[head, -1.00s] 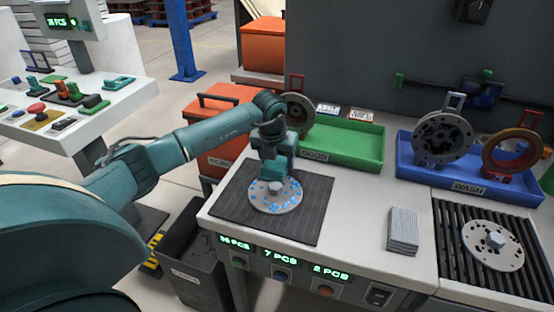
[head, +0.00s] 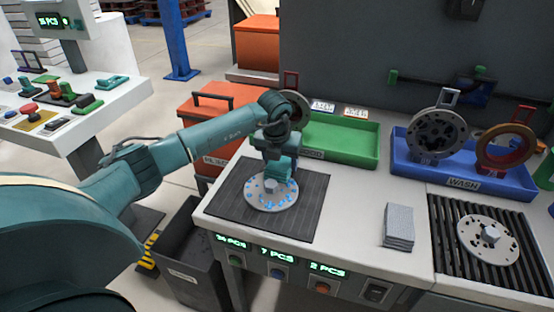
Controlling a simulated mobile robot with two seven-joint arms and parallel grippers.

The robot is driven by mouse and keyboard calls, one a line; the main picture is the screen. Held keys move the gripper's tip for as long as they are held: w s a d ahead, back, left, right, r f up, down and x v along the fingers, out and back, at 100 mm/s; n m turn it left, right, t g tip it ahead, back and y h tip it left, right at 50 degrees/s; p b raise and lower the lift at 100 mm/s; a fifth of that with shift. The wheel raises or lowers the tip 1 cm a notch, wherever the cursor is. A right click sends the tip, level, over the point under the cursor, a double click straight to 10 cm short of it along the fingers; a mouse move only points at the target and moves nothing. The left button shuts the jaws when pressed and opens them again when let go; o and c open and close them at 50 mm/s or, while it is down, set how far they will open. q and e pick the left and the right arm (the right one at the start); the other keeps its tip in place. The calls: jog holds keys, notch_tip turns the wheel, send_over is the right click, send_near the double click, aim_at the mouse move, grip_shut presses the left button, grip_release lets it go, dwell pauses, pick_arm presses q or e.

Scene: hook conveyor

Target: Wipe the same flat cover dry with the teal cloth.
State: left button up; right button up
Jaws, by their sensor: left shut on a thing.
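The flat cover (head: 266,201) is a pale grey disc with holes and a raised hub in the middle. It lies on a dark ribbed mat, with blue wet-looking patches on its face, mostly along the near and left parts. My left gripper (head: 281,169) points down over the far right part of the cover, beside the hub. It is shut on a teal piece, which I take as the teal cloth (head: 285,174); its colour blends with the gripper, and whether it touches the cover is hard to tell. My right gripper is not in view.
The dark mat (head: 310,205) lies on the white bench. A green tray (head: 345,145) and a blue wash tray (head: 475,183) with ring parts stand behind. A grey stack (head: 398,227) and a slatted rack (head: 450,240) holding another disc (head: 486,240) are right. A dark bin (head: 190,265) stands front left.

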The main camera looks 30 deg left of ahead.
pick_arm(q)
jog(key=shift+w+d+f, duration=0.15)
jog(key=shift+w+d, duration=0.05)
jog(key=shift+d, duration=0.8)
jog(key=shift+s+a, duration=0.25)
jog(key=shift+a, duration=0.85)
jog(key=shift+s+a, duration=0.25)
jog(key=shift+a, duration=0.8)
jog(key=shift+w+d, duration=0.2)
jog(key=shift+d, duration=0.55)
jog(key=shift+w+d, duration=0.15)
jog(key=shift+d, duration=0.55)
jog(key=shift+w+d, duration=0.2)
jog(key=shift+d, duration=0.55)
jog(key=shift+r+p, duration=2)
jog(key=shift+r, duration=1.15)
jog(key=shift+f, duration=0.1)
